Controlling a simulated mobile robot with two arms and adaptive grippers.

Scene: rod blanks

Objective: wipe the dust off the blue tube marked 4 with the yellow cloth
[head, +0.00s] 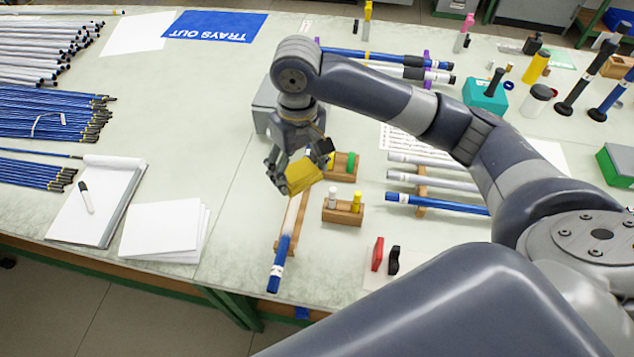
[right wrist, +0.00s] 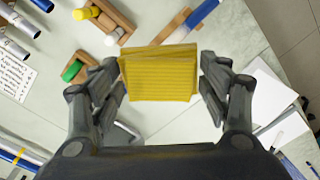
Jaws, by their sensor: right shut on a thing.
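The yellow cloth (head: 304,177) is held between the fingers of my right gripper (head: 299,168). It also fills the gap between those fingers in the right wrist view (right wrist: 158,75). Just below the cloth in the head view, a blue tube (head: 280,262) with a pale stretch lies along a wooden rest (head: 304,207). Its blue end sticks out toward the table's front edge, and this tube (right wrist: 203,11) is partly hidden by the cloth in the right wrist view. I cannot read a number on it, nor tell whether the cloth touches it. My left gripper is not in view.
A wooden block with white and yellow pegs (head: 342,209) stands right of the tube; another with a green peg (head: 350,163) is behind it. Red and black pieces (head: 377,254) stand near the front. Papers (head: 165,232) lie left. More tubes (head: 437,203) rest at right.

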